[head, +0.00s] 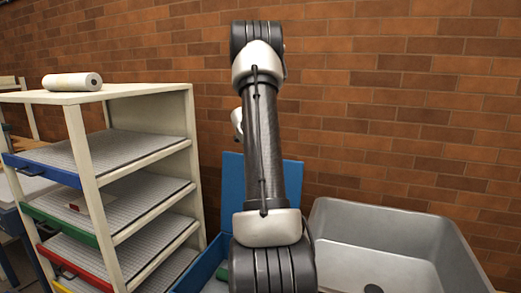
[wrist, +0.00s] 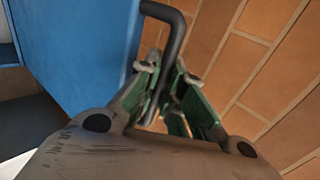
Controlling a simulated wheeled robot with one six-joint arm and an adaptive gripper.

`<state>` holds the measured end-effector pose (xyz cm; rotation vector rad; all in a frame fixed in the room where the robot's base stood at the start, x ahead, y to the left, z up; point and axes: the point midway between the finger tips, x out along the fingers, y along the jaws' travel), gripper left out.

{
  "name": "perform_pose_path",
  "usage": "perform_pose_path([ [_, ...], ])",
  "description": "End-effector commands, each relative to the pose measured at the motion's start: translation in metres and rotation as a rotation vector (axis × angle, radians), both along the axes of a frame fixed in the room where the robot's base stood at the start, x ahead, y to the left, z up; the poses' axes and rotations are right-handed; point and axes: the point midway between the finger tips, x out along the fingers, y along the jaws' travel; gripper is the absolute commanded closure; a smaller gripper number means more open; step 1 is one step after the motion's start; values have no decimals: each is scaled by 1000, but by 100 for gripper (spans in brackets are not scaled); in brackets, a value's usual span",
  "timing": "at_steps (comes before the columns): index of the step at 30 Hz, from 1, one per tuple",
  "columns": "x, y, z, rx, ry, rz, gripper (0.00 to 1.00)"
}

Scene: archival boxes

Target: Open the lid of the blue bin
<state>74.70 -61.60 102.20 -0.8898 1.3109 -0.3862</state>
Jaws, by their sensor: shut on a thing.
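The blue bin (head: 203,266) stands low in the head view, partly hidden behind my arm. Its blue lid (head: 234,180) stands raised, close to upright, at the bin's back near the brick wall. In the wrist view the lid (wrist: 80,45) fills the upper left, with a dark bent bar handle (wrist: 176,30) at its edge. My gripper (wrist: 166,88), with green finger pads, is shut on this handle. My arm hides the gripper in the head view. A green thing shows inside the bin, mostly hidden.
A cream shelf rack (head: 190,140) with several trays stands at the left, a white roll (head: 72,81) on top. A grey open tub (head: 400,225) stands right of the bin. The brick wall (head: 400,100) is close behind.

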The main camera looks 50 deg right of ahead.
Motion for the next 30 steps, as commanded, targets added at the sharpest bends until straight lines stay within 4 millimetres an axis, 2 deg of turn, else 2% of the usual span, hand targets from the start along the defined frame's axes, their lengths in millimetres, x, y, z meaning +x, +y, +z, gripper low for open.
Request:
perform_pose_path([
  [2,2,1,1,-1,-2,3,100],
  [3,2,1,1,-1,-2,3,85],
  [6,1,1,1,-1,-2,3,68],
  [15,0,1,1,0,-1,1,68],
  [19,-1,8,8,-1,-3,1,68],
  [30,-21,63,60,-2,-4,3,68],
])
